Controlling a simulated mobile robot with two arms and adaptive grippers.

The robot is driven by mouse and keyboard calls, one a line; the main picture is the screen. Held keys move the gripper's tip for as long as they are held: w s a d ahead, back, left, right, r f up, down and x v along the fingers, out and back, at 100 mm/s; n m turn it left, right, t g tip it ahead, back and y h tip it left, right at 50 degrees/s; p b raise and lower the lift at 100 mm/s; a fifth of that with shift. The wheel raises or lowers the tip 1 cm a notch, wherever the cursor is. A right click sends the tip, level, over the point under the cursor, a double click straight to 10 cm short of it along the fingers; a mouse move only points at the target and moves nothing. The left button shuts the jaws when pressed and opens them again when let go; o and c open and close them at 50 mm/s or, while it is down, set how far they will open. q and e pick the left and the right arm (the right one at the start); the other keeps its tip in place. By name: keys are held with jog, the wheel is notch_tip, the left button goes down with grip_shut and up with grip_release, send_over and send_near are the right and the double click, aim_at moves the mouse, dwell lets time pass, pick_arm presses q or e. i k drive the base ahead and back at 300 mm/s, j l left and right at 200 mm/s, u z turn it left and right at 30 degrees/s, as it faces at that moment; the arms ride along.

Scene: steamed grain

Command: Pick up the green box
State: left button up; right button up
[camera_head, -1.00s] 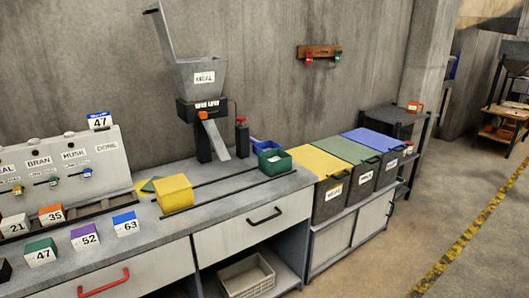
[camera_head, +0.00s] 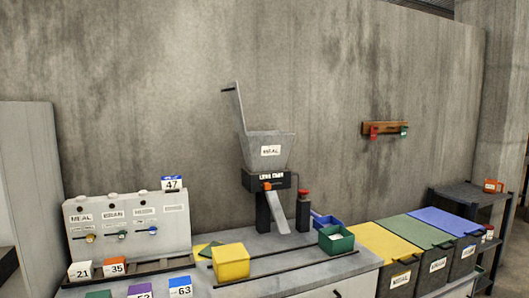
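A small open green box (camera_head: 336,239) sits on the right part of the grey counter, right of the mill's chute. A closed-looking yellow box (camera_head: 231,262) stands further left, on or beside the dark rails. Neither of my grippers shows in the view.
The mill (camera_head: 268,150) with its MEAL hopper stands at the back of the counter (camera_head: 290,246). A dispenser panel (camera_head: 128,225) and numbered blocks (camera_head: 180,287) are at left. Lidded bins (camera_head: 420,231) in yellow, green and blue stand at right, before a dark shelf (camera_head: 468,192).

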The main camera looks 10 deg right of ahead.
aim_at(336, 240)
jog(key=i+l, duration=0.1)
jog(key=l, duration=0.2)
jog(key=i+l+u, duration=0.1)
jog(key=l, duration=0.2)
jog(key=i+l+u, duration=0.1)
jog(key=l, duration=0.25)
jog(key=i+l, duration=0.15)
jog(key=l, duration=0.15)
